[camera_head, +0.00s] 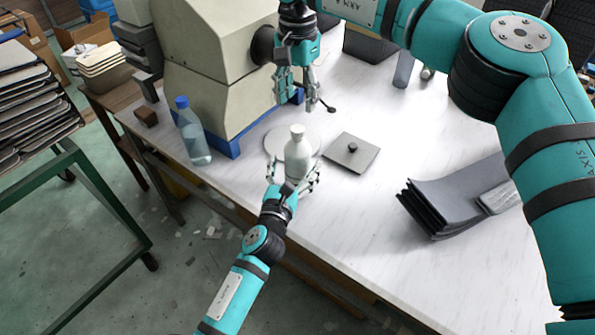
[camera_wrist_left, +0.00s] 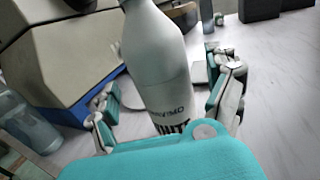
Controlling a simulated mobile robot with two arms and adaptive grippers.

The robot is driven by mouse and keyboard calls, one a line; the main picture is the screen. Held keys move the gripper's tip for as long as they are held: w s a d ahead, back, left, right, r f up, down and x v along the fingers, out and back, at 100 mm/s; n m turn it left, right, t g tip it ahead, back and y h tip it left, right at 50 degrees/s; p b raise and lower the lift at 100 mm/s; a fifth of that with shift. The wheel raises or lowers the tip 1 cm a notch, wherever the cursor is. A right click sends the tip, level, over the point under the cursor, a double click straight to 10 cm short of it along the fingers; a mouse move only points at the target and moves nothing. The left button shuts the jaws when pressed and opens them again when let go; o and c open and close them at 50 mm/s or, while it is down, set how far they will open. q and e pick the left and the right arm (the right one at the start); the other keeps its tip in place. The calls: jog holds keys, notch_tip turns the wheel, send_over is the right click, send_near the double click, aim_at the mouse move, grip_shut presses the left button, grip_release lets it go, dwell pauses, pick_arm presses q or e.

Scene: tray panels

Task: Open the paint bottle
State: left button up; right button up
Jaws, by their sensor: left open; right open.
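The white paint bottle (camera_head: 299,158) stands upright near the front edge of the table, with its pale cap (camera_head: 297,130) on top. My left gripper (camera_head: 293,172) is open, with its fingers on either side of the bottle's body. In the left wrist view the bottle (camera_wrist_left: 158,70) rises between the spread fingers (camera_wrist_left: 165,108), with dark print low on its side; its top is cut off by the frame. My right gripper (camera_head: 296,100) is open and empty behind and above the bottle, fingers pointing down.
A round pale disc (camera_head: 279,140) lies behind the bottle. A grey square plate with a knob (camera_head: 363,160) lies to its right, and dark stacked panels (camera_head: 437,219) lie further right. A blue-capped water bottle (camera_head: 193,138) stands left, beside a large beige machine (camera_head: 205,80).

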pick_arm(q)
jog(key=shift+x, duration=1.7)
